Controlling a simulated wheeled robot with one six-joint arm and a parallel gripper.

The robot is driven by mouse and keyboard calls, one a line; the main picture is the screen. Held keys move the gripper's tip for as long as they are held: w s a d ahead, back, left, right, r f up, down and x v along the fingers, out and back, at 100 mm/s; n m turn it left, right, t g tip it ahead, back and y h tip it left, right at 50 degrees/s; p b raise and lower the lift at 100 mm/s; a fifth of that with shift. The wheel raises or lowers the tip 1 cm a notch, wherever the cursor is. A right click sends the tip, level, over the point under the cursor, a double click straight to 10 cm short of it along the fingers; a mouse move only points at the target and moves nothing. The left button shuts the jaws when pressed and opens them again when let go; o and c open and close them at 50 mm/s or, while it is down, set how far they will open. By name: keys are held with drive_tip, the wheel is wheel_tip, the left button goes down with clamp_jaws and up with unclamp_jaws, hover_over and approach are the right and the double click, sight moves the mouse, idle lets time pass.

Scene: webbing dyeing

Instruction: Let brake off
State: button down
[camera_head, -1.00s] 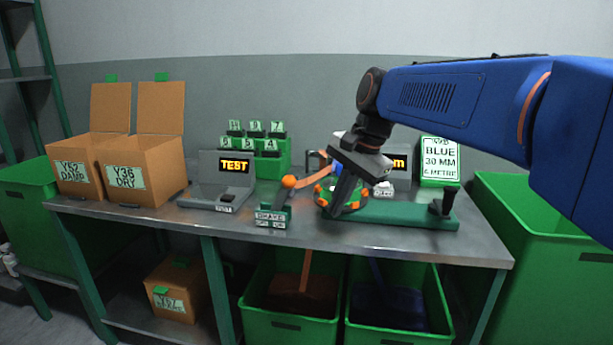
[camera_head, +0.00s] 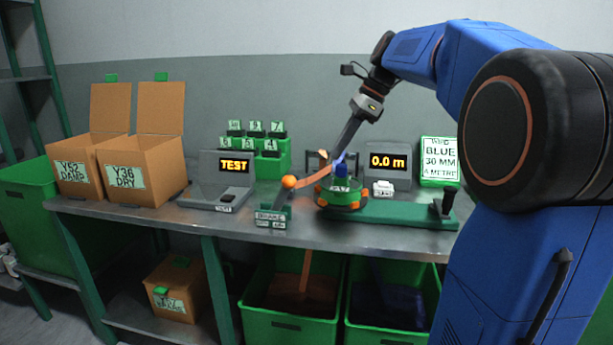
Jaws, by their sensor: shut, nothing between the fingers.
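The brake stand (camera_head: 271,218), with a BRAKE label, sits at the table's front edge. An orange ball knob (camera_head: 289,182) stands above it. A reddish-orange strip (camera_head: 318,180) runs from near the knob toward the round green drum (camera_head: 343,199), which has orange marks on its rim. A blue piece (camera_head: 341,170) sits on the drum. My gripper (camera_head: 341,158) is shut and empty, reaching down from the upper right with its tip at or just above the blue piece; I cannot tell if they touch. The knob is left of the gripper and clear of it.
A green base with a dark crank handle (camera_head: 447,203) extends right of the drum. A display (camera_head: 387,163) reads 0.0 m; a TEST unit (camera_head: 228,181) stands left. Open cardboard boxes (camera_head: 143,178) are at the far left. Green bins (camera_head: 290,326) stand below the table.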

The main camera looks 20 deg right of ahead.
drive_tip(key=w+a+f, duration=0.3)
drive_tip(key=a+f, duration=0.4)
drive_tip(key=f, duration=0.1)
drive_tip(key=shift+w+a, duration=0.35)
drive_tip(key=shift+a, duration=0.05)
idle(0.3)
idle(0.3)
